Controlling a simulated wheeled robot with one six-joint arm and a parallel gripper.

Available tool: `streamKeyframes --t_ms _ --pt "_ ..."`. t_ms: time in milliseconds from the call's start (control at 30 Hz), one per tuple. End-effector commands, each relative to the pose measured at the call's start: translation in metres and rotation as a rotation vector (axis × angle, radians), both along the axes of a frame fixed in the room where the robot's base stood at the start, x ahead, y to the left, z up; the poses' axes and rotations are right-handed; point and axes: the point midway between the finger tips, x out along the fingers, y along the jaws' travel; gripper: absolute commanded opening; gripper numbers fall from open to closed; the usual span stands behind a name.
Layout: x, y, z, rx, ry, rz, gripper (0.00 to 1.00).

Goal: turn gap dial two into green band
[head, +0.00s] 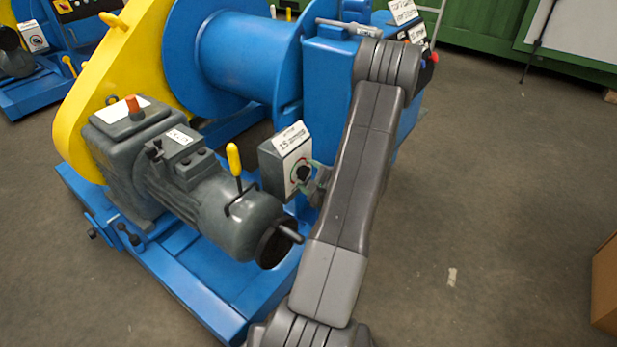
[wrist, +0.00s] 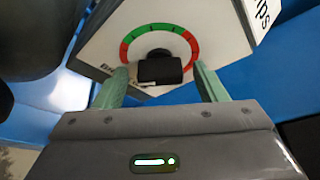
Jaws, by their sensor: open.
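The gap dial is a black knob (wrist: 160,68) on a white panel (wrist: 208,18) with an arc scale around it. In the wrist view the arc's middle is green (wrist: 160,28) and its two ends are red. The knob also shows in the head view (head: 303,173) on the front of a grey box (head: 273,172). My gripper (wrist: 160,85) is open, with one green finger on each side of the knob. I cannot tell whether either finger touches it. The knob's pointer direction is not clear. The label's number is too small to read surely.
A grey motor (head: 205,185) with a yellow-handled lever (head: 234,160) and a shaft handle stands left of the dial box. A blue drum (head: 240,55) and blue housing are behind.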

Motion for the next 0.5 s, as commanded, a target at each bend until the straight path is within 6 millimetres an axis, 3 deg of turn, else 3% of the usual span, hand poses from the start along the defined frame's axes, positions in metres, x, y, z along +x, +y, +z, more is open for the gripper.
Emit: streamKeyframes --t_ms 200,400,500 --pt "0.0 -0.0001 -0.0001 0.0 0.0 0.0 0.63" --pt "-0.0002 -0.0002 -0.0001 0.0 0.0 0.0 0.24" --pt "-0.0002 -0.0002 -0.0001 0.0 0.001 0.001 0.2"
